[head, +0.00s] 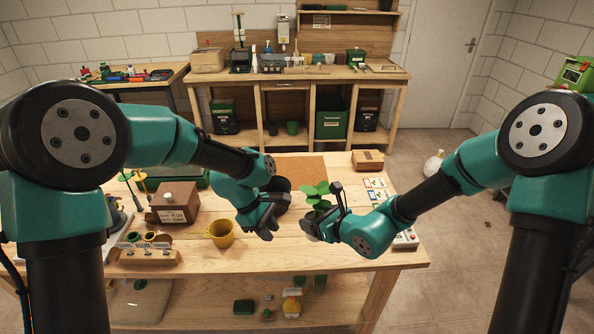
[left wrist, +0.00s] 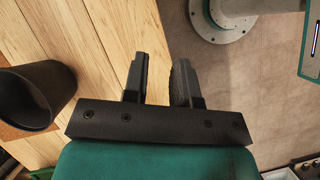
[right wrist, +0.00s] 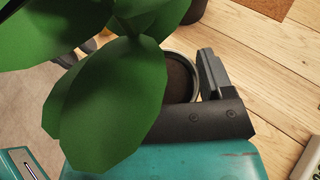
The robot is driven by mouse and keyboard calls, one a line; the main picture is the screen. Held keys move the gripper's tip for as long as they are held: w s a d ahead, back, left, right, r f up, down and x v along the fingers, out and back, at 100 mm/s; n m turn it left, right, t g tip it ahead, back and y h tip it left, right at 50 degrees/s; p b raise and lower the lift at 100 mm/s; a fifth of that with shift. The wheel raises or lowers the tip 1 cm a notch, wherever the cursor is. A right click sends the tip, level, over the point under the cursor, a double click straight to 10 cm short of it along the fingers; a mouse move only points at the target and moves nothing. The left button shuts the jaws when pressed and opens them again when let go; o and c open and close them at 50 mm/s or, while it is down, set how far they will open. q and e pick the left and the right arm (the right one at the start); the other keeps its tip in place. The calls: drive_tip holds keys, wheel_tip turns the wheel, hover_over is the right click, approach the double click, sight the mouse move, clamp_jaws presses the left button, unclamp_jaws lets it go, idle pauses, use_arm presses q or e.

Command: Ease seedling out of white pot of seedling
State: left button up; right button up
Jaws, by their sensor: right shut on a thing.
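The seedling (head: 317,196) has broad green leaves and stands upright at my right gripper (head: 325,220). In the right wrist view its leaves (right wrist: 110,95) fill the left side and hide one finger. The pale rim of its white pot (right wrist: 195,72) and dark soil show beside the visible finger. My right gripper is shut on this pot; the head view mostly hides the pot behind the gripper. My left gripper (head: 268,222) is left of the pot, above the table, open and empty. Its two fingers show apart in the left wrist view (left wrist: 157,68).
A black pot (head: 280,188) stands behind my left gripper. A yellow mug (head: 221,234), a brown box (head: 176,203) and a wooden rack (head: 145,256) are to the left. Cards (head: 376,183) lie right of the seedling. The table's front middle is clear.

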sight(317, 206)
use_arm(q)
drive_tip(key=w+d+r+n, duration=0.1)
drive_tip(key=d+r, duration=0.3)
drive_tip(key=r, duration=0.4)
drive_tip(key=w+d+r+n, duration=0.1)
drive_tip(key=d+r, duration=0.3)
drive_tip(key=r, duration=0.4)
drive_tip(key=shift+w+r+n+t+y, duration=0.3)
drive_tip(key=shift+w+r+t+y, duration=0.1)
drive_tip(key=shift+w, duration=0.3)
drive_tip(key=x, duration=1.2)
drive_tip(key=shift+c, duration=0.4)
clamp_jaws()
drive_tip(key=shift+r, duration=0.8)
drive_tip(key=shift+r, duration=0.3)
